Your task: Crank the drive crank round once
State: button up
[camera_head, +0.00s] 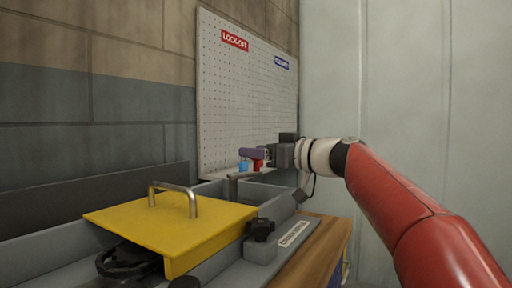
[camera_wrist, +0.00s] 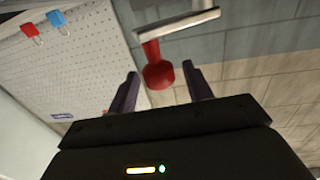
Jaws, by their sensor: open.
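The drive crank's red handle (camera_wrist: 158,70) stands out from a grey metal bar (camera_wrist: 180,24) in the wrist view. In the head view the red handle (camera_head: 258,164) shows small above the grey crank bar (camera_head: 250,174), beside the pegboard, partly hidden by my gripper. My gripper (camera_head: 252,154) comes in from the right. In the wrist view my gripper (camera_wrist: 160,70) is open, with one dark finger on each side of the handle's rounded end. Whether either finger touches the handle I cannot tell.
A yellow cover (camera_head: 170,225) with a metal handle (camera_head: 193,203) lies on the grey table. A black handwheel (camera_head: 125,262) is partly under it. A black knob (camera_head: 262,228) stands at right. Red (camera_wrist: 29,30) and blue (camera_wrist: 57,19) padlocks hang on the pegboard (camera_head: 245,95).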

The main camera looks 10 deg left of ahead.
jog(key=shift+w+a, duration=0.15)
jog(key=shift+a, duration=0.2)
grip_shut()
jog(key=shift+f+b, duration=0.15)
jog(key=shift+b, duration=0.2)
jog(key=shift+s+d+m+t+h+b, duration=0.2)
jog(key=shift+s+m+t+h+b, duration=0.15)
jog(key=shift+m+t+h+b, duration=0.35)
jog(key=shift+s+d+m+t+h+b, duration=0.15)
jog(key=shift+s+m+t+h+b, duration=0.2)
jog(key=shift+m+t+b, duration=0.5)
jog(key=m+t+h+p, duration=0.1)
jog(key=s+m+t+h+p, duration=0.1)
jog(key=m+t+h, duration=0.1)
jog(key=t, duration=0.1)
jog(key=shift+s+d+r+h+p, duration=0.25)
jog(key=shift+d+h+p, duration=0.1)
jog(key=shift+p, duration=0.05)
